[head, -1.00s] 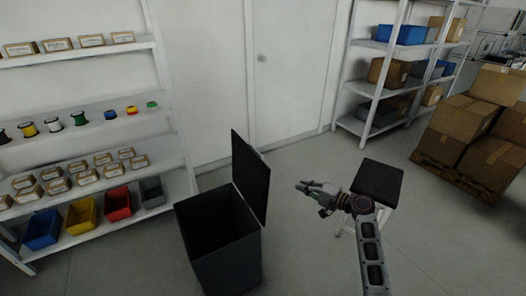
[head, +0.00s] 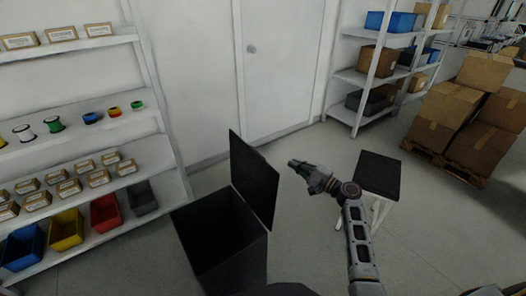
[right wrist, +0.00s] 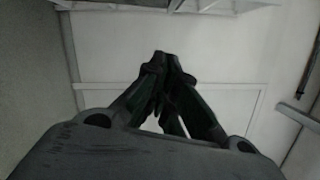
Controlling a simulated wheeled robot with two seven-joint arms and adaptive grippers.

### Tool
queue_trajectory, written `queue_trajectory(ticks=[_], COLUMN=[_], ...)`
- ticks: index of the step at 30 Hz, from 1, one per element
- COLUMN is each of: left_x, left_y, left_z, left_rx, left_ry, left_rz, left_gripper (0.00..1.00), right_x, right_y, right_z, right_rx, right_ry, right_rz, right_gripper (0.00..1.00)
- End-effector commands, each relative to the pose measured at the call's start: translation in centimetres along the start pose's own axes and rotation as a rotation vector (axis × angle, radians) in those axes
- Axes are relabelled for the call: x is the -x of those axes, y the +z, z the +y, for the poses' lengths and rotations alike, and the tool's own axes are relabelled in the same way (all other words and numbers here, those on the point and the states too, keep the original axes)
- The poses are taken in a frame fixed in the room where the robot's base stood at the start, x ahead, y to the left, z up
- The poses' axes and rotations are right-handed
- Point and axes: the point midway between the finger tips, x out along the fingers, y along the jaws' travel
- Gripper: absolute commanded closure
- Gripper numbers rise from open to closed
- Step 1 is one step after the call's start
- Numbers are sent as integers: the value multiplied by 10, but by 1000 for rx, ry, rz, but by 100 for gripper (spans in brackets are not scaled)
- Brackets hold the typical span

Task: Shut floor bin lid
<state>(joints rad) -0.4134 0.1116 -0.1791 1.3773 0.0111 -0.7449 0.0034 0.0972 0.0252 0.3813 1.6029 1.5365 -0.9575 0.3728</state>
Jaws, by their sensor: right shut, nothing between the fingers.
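The black floor bin (head: 222,240) stands on the grey floor in the lower middle of the head view. Its lid (head: 254,180) is up, hinged along the bin's right side and standing roughly upright. The inside of the bin looks dark and empty. My right gripper (head: 293,163) is shut and empty, just right of the lid's upper part, with a small gap between them in the picture. In the right wrist view its fingertips (right wrist: 166,62) meet, with nothing between them. My left gripper is not in view.
A black-topped stool (head: 380,174) stands right of the bin, behind my right forearm. A shelf with coloured bins (head: 66,228) is at the left. Stacked cartons (head: 470,120) sit on a pallet at the right. A closed door (head: 283,70) is behind; floor before it is clear.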

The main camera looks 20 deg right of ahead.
Motion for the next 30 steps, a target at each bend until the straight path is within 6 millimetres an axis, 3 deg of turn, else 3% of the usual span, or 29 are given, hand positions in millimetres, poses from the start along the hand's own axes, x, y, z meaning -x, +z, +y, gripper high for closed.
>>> queue_trajectory(ticks=[17,30], left_x=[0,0], left_y=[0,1], left_z=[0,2], left_rx=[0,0], left_ry=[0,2], left_rz=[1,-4], left_gripper=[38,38], right_x=[-2,-36], right_y=[0,0], right_z=[0,-1], right_rx=[-5,-5], right_ry=[-3,-4], right_rz=[1,0], right_gripper=[100,100])
